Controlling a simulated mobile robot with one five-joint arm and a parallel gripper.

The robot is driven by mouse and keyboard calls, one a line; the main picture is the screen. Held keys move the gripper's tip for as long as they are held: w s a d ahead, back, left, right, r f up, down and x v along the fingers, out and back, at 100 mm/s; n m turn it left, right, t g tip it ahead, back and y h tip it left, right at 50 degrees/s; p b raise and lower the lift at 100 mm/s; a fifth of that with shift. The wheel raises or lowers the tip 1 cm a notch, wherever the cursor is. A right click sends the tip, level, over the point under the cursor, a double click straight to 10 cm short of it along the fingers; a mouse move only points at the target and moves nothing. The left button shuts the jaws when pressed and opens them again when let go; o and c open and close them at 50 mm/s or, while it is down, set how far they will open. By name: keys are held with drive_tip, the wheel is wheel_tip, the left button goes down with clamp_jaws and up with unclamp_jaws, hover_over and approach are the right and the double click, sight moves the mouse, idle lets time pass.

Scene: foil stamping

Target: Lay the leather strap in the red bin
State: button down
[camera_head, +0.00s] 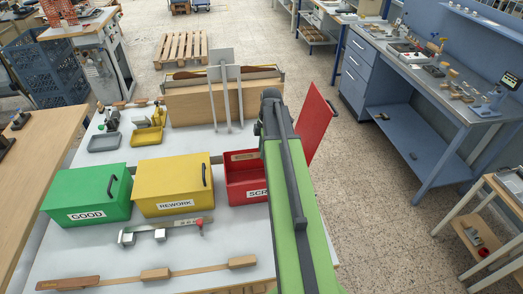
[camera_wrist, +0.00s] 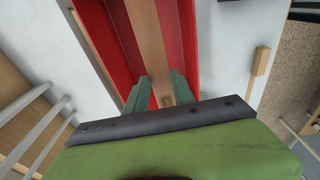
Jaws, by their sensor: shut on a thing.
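The red bin (camera_head: 240,187), marked with a partly hidden label starting "SCR", stands on the white table at the right of the row. Its red lid (camera_head: 316,125) is swung open to the right. In the wrist view the red bin (camera_wrist: 183,25) is open below my gripper. My gripper (camera_wrist: 160,91) is shut on the brown leather strap (camera_wrist: 150,40), which runs away from the fingers within the bin's outline. I cannot tell whether the strap touches the bin floor. In the head view my green arm covers the gripper and the bin's right part.
A closed yellow "REWORK" bin (camera_head: 172,187) and a closed green "GOOD" bin (camera_head: 88,196) stand left of the red bin. A metal gauge (camera_head: 160,231) and a long wooden bar with blocks (camera_head: 150,275) lie in front. A wooden rack with upright prongs (camera_head: 205,100) stands behind.

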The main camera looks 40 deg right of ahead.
wheel_tip(320, 180, down, 19)
drive_tip(key=b, duration=1.8)
drive_tip(key=shift+b, duration=0.3)
drive_tip(key=c, duration=1)
unclamp_jaws()
drive_tip(key=shift+r, duration=0.1)
wheel_tip(320, 180, up, 16)
drive_tip(key=p, duration=1.6)
drive_tip(key=shift+r, duration=0.1)
drive_tip(key=shift+f, duration=0.2)
